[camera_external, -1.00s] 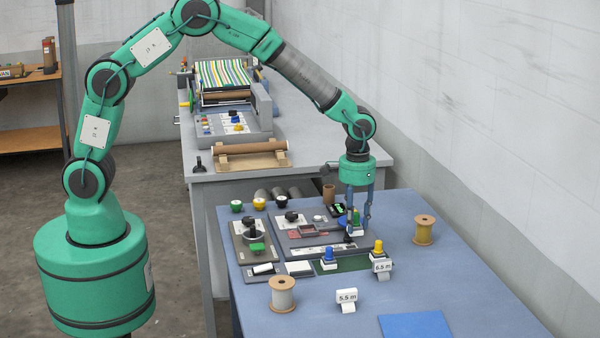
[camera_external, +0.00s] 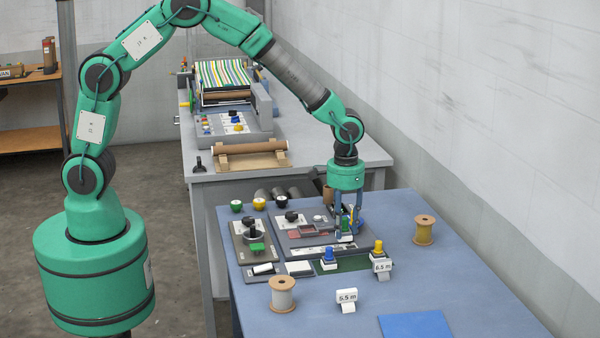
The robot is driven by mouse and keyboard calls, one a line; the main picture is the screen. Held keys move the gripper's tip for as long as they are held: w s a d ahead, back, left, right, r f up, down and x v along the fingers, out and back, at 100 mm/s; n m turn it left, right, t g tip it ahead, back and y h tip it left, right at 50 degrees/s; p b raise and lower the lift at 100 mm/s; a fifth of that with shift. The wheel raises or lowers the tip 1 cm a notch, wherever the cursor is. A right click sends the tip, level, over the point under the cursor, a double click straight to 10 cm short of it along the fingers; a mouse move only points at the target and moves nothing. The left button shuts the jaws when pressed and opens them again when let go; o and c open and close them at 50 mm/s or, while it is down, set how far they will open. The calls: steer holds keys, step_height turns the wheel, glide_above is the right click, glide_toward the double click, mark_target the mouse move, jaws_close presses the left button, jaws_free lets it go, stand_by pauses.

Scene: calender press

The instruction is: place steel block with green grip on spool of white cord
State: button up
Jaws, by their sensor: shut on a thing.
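My gripper (camera_external: 348,233) points straight down over the back part of the near table and is shut on the steel block with the green grip (camera_external: 345,226). The block is small and partly hidden by the fingers; I cannot tell how far it is above the surface. The spool of white cord (camera_external: 282,295) stands upright near the table's front left, with wooden flanges and a bare top. My gripper is behind it and to its right, well apart from it.
Blocks with a blue grip (camera_external: 328,257) and a yellow grip (camera_external: 378,247) stand on or beside a green mat (camera_external: 353,264). Length tags (camera_external: 347,298) and a yellow-brown spool (camera_external: 424,230) stand nearby. A grey control panel (camera_external: 252,240) lies left.

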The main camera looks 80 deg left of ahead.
steer(key=s+d+r+p, duration=0.1)
steer(key=s+d+p, duration=0.2)
steer(key=s, duration=1.4)
steer(key=s+d+r+p, duration=0.1)
steer(key=s+d+p, duration=0.3)
steer(key=s, duration=1.3)
steer(key=shift+s+r, duration=0.35)
steer(key=shift+w+d, duration=0.1)
glide_above(281, 282)
steer(key=shift+f+p, duration=0.4)
steer(key=shift+f, duration=0.35)
steer(key=shift+f, duration=1.7)
steer(key=shift+f, duration=0.2)
